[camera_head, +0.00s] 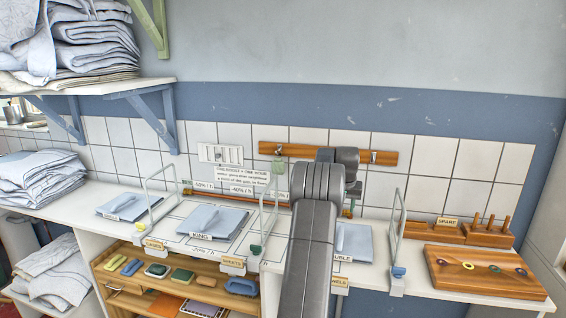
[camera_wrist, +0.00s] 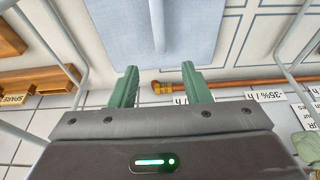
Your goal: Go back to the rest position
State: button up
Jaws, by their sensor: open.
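My gripper (camera_wrist: 161,70) shows in the wrist view with two green fingers apart and nothing between them. A blue folded cloth (camera_wrist: 118,28) with a pale handle-like bar on it lies beyond the fingertips; I see no contact. In the head view my grey arm reaches from the bottom centre over the counter, and hides most of the gripper. Just right of the arm lies a blue folded cloth (camera_head: 356,243) with a partly hidden label ending in "UBLE".
Wire frames stand on the counter, one right of the arm (camera_head: 397,230). A blue cloth labelled KING (camera_head: 207,219) lies left. A wooden peg block (camera_head: 487,236) and a wooden board (camera_head: 470,282) are at right. A shelf (camera_head: 90,86) with linen juts out upper left.

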aim_at(342, 230)
jog(key=p+x, duration=0.3)
jog(key=x, duration=1)
jog(key=shift+r, duration=0.25)
jog(key=shift+f, duration=0.15)
jog(key=d+b+v, duration=0.1)
jog(key=b+v, duration=0.3)
jog(key=v, duration=0.9)
jog(key=p+x, duration=0.1)
jog(key=x, duration=0.3)
jog(key=p+x, duration=0.2)
jog(key=x, duration=0.2)
jog(key=a+p+x, duration=0.1)
jog(key=x, duration=0.4)
jog(key=p+v, duration=0.2)
jog(key=v, duration=0.5)
jog(key=shift+s+p, duration=0.1)
jog(key=shift+p, duration=0.2)
jog(key=shift+s+a+f+b, duration=0.15)
jog(key=shift+s+f+b, duration=0.2)
jog(key=shift+s+f, duration=0.05)
jog(key=s+a+b, duration=0.3)
jog(key=s+b, duration=0.1)
jog(key=s, duration=0.7)
jog(key=shift+b, duration=0.3)
